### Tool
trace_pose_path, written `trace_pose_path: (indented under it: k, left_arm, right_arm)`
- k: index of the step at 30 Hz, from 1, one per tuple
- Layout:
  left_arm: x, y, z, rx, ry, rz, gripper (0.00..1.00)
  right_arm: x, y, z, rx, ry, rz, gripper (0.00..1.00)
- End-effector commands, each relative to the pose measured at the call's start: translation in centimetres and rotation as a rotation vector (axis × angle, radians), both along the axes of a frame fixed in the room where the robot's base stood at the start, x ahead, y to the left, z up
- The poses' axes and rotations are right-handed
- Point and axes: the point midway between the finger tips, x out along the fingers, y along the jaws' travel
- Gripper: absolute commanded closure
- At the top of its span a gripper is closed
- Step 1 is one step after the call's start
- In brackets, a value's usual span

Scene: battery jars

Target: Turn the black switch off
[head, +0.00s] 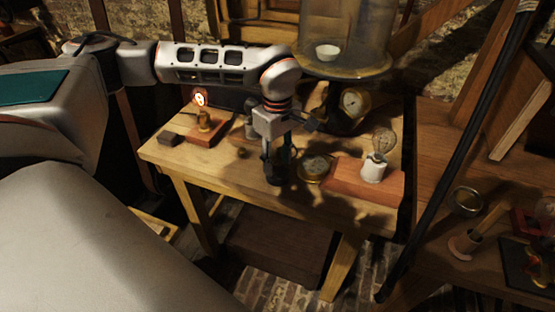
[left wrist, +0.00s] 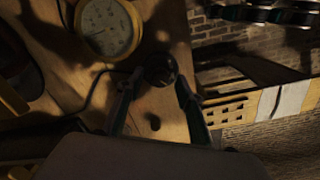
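The black switch (left wrist: 160,70) is a small dark round piece on the wooden table, near its edge, in the left wrist view. My left gripper (left wrist: 158,82) points at it with its two fingers apart, one on each side. I cannot tell whether either finger touches it. In the head view my left gripper (head: 277,165) reaches down over the table's front part, and its dark fingers blend with the switch there. My right gripper is in neither view.
A brass gauge (head: 315,168) lies right beside the gripper. A bulb on a reddish base (head: 346,179) stands further right. A lit lamp (head: 201,98) and a dark block (head: 170,139) are at the left. A glass jar (head: 346,35) stands behind.

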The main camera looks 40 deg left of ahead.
Motion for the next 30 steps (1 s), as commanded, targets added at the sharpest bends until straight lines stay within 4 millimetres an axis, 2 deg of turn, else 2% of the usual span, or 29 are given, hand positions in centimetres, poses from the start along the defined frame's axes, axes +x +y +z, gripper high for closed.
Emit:
trace_pose_path:
  k: [2,3,6,7,20,30]
  left_arm:
    - [0.0,0.0,0.0,0.0,0.0,0.0,0.63]
    - [0.0,0.0,0.0,0.0,0.0,0.0,0.69]
    - [0.0,0.0,0.0,0.0,0.0,0.0,0.94]
    - [0.0,0.0,0.0,0.0,0.0,0.0,1.0]
    - [0.0,0.0,0.2,0.0,0.0,0.054,1.0]
    - [-0.1,0.0,0.4,-0.001,0.001,0.298,1.0]
  right_arm:
    - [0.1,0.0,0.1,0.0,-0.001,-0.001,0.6]
    - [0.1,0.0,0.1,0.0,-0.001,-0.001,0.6]
    - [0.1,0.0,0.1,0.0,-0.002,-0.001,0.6]
    - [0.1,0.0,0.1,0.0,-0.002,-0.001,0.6]
    - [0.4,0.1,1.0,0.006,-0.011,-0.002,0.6]
    - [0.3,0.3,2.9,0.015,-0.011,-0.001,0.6]
